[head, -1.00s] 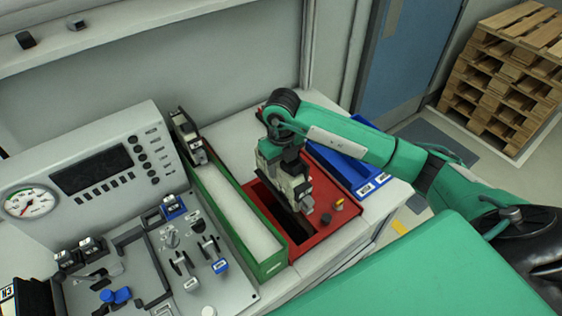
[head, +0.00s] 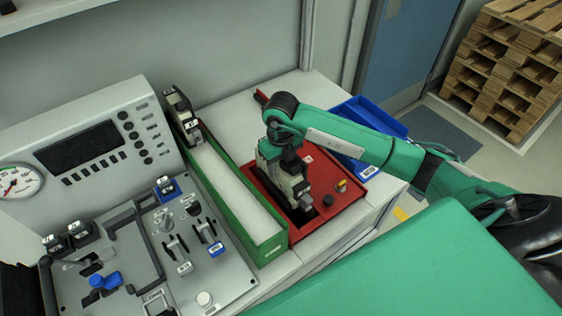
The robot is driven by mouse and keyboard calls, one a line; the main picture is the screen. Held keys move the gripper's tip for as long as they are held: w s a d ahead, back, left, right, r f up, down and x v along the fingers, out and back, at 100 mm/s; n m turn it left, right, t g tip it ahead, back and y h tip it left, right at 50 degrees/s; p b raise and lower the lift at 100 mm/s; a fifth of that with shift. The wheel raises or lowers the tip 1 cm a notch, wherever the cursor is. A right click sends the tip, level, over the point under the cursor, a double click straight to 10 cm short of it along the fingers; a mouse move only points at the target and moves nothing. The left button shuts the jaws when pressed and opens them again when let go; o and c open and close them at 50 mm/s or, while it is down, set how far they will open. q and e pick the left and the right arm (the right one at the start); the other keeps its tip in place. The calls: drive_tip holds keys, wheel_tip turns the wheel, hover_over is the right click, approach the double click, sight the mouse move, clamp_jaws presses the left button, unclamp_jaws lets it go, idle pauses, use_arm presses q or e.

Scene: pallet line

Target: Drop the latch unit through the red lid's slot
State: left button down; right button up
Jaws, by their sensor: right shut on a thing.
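The red lid (head: 338,197) lies at the centre right, with a dark slot (head: 312,213) cut in it. My right gripper (head: 290,180) reaches in from the right, directly above the slot, pointing down. It is shut on the latch unit (head: 303,199), a small grey and dark piece mostly hidden by the gripper. The unit is close over or partly in the slot; I cannot tell how deep. The gripper and unit cover most of the slot. My left gripper is not in view.
A green bin (head: 265,248) with a pale inside stands just left of the red lid, a dark-and-grey unit (head: 183,112) at its far end. A control panel (head: 225,283) with levers lies further left. A blue tray (head: 395,127) is behind my right arm.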

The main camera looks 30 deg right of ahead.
drive_tip(key=shift+f+b, duration=1.85)
drive_tip(key=shift+f, duration=0.7)
drive_tip(key=o, duration=1.3)
wheel_tip(320, 180, up, 12)
drive_tip(key=b, duration=0.2)
drive_tip(key=shift+r+b, duration=0.15)
drive_tip(key=shift+b, duration=0.25)
drive_tip(key=shift+r, duration=0.8)
